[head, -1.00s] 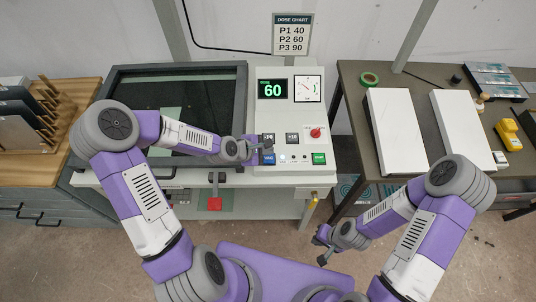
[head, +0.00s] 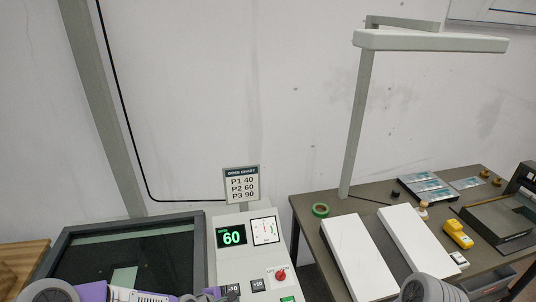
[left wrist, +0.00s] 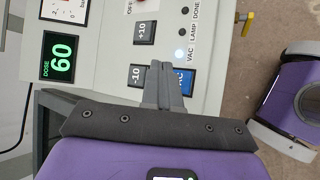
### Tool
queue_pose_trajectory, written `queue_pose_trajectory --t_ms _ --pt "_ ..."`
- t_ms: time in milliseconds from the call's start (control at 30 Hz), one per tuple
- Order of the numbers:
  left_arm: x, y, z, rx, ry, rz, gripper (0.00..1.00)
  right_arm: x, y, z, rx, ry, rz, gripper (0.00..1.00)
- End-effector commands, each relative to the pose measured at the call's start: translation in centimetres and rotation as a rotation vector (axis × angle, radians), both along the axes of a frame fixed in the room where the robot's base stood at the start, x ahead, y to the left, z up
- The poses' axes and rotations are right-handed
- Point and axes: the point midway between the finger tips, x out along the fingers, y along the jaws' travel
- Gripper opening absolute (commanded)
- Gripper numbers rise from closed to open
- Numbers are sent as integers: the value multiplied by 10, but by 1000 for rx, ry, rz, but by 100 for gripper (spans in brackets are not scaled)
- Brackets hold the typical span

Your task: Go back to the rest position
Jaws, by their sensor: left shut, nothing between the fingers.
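My left gripper (left wrist: 163,85) is shut and empty in the left wrist view. Its fingertips are over the panel by the -10 button (left wrist: 134,76) and partly cover the blue VAC button (left wrist: 184,80); I cannot tell whether they touch it. In the head view the left arm (head: 140,295) shows only at the bottom edge, in front of the plate processor (head: 205,265). Part of my right arm (head: 430,289) shows at the bottom right; the right gripper is out of view. The dose display (head: 231,237) reads 60, and a small light (left wrist: 180,53) beside VAC glows.
A dose chart sign (head: 242,186) stands behind the panel, which also has a red knob (head: 281,275). The dark table (head: 300,208) on the right holds white slabs (head: 357,255), green tape (head: 320,210) and a yellow device (head: 458,234).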

Motion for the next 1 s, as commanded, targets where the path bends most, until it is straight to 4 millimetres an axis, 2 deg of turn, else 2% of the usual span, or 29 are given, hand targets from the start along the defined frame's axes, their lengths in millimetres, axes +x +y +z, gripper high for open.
queue_pose_trajectory --t_ms 133,267,433,633,667,700,800,1000 --pt "-22 -16 -29 86 -2 -150 0 0 0 0 0 0 0 0" --pt "-62 -35 -71 222 -17 -404 0 0 0 0 0 0 0 0" --pt "-125 -49 -121 399 -52 -800 0 0 0 0 0 0 0 0" --pt "-202 -44 -165 564 -104 -1295 0 0 0 0 0 0 0 0" --pt "-207 -41 -173 579 -113 -1338 0 0 0 -5 0 0 0 0" --pt "-202 -41 -189 577 -116 -1316 0 1 0 -23 0 -2 0 0" --pt "-201 -41 -208 576 -116 -1310 0 0 0 -43 0 1 -1 0" --pt "-200 -42 -219 575 -117 -1309 0 0 0 -54 0 0 0 0"
